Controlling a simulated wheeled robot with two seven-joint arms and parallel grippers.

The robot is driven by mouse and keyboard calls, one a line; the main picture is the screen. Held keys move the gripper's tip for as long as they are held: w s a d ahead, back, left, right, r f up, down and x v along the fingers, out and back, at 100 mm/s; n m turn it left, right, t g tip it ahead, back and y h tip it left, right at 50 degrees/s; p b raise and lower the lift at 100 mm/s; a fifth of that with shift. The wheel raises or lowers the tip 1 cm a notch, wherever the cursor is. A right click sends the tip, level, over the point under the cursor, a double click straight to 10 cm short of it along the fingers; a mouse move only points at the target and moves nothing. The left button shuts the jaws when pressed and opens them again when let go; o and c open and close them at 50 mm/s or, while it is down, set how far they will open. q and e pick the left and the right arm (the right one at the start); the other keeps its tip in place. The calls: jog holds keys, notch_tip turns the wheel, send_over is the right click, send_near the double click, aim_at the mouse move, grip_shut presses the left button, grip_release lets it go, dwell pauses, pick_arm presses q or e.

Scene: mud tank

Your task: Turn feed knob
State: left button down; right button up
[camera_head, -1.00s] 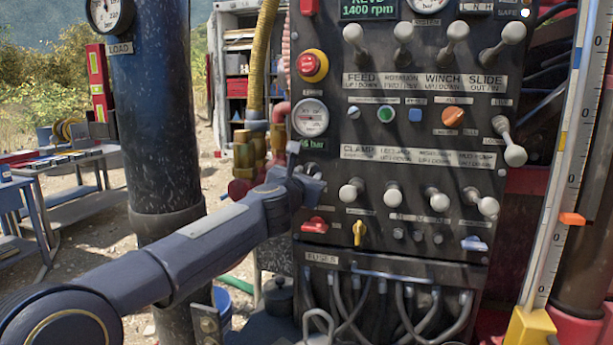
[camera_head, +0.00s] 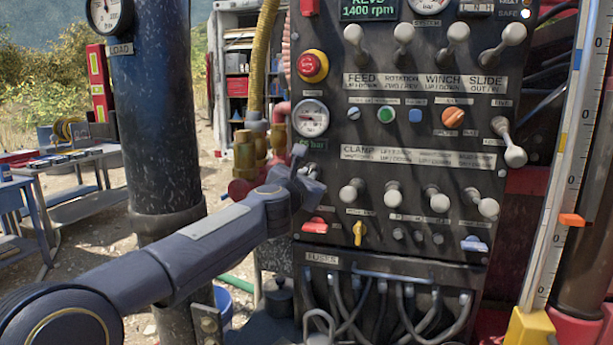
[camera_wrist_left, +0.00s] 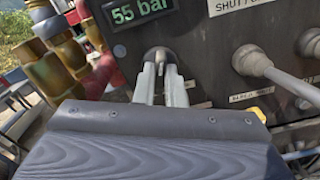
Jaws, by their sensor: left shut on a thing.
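The feed knob (camera_wrist_left: 159,53) is a small dark rounded knob on the control panel (camera_wrist_left: 210,60), just below the green pressure display. My left gripper (camera_wrist_left: 160,72) is shut on it, with one pale finger on each side, in the left wrist view. In the head view my left gripper (camera_head: 308,173) is at the panel's left edge, under the round pressure gauge (camera_head: 310,118), and its body hides most of the knob. The display (camera_wrist_left: 140,10) reads 55 bar in the left wrist view. My right gripper does not show.
White-tipped levers (camera_head: 352,192) stand out just right of my gripper. A red switch (camera_head: 315,225) and a yellow switch (camera_head: 360,232) are below it. Brass and red pipe fittings (camera_head: 245,160) stand close on the left, beside a dark vertical cylinder (camera_head: 155,120).

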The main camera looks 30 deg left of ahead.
pick_arm(q)
jog(key=m+p, duration=0.3)
jog(key=m, duration=0.7)
jog(key=shift+d+f+m, duration=0.1)
jog(key=shift+d+m, duration=0.05)
jog(key=shift+m, duration=0.15)
dwell(0.4)
jog(key=c, duration=1.5)
grip_release()
jog(key=v, duration=0.7)
jog(key=shift+s, duration=0.4)
jog(key=shift+d, duration=0.1)
